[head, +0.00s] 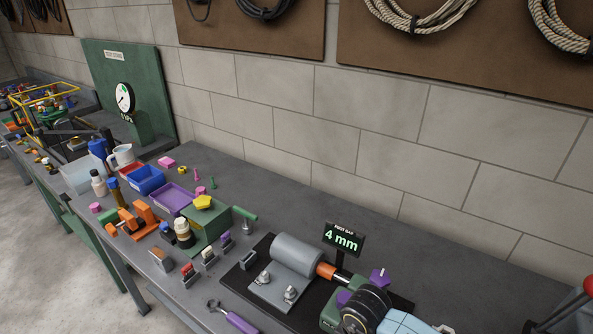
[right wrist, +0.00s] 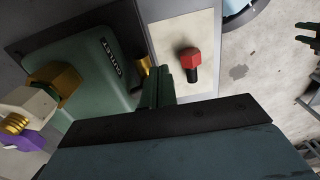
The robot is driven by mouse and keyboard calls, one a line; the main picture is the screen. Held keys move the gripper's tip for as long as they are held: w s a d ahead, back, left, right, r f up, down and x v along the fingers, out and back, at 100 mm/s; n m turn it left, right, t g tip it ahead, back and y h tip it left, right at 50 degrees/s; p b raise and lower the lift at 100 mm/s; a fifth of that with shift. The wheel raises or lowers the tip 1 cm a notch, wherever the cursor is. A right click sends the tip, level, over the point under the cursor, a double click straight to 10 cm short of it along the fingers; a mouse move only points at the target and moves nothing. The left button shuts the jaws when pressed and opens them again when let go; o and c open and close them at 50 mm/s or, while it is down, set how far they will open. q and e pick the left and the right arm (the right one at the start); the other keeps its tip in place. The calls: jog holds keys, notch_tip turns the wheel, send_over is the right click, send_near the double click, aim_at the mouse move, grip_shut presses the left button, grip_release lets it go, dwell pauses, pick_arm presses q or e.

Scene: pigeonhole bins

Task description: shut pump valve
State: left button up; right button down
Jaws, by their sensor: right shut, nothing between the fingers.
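In the right wrist view a green housing (right wrist: 95,60) with a small dark label fills the left side. A brass hex fitting (right wrist: 58,78) sticks out of it, beside a pale part and a purple part. I cannot tell which part is the pump valve. My right gripper (right wrist: 160,88) is shut and empty, apart from the red knob in the picture. Two dark green prongs at the upper right (right wrist: 304,32) may be my left gripper; its state is unclear.
A red ball (head: 588,286) shows at the right edge. A purple-handled tool (head: 238,322) lies in front. Bins and small parts crowd the bench's left; the back right is clear.

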jog(key=shift+d, duration=0.15)
jog(key=shift+d, duration=0.25)
jog(key=shift+r, duration=0.15)
notch_tip(320, 180, up, 6)
jog(key=shift+f, duration=0.15)
dwell(0.3)
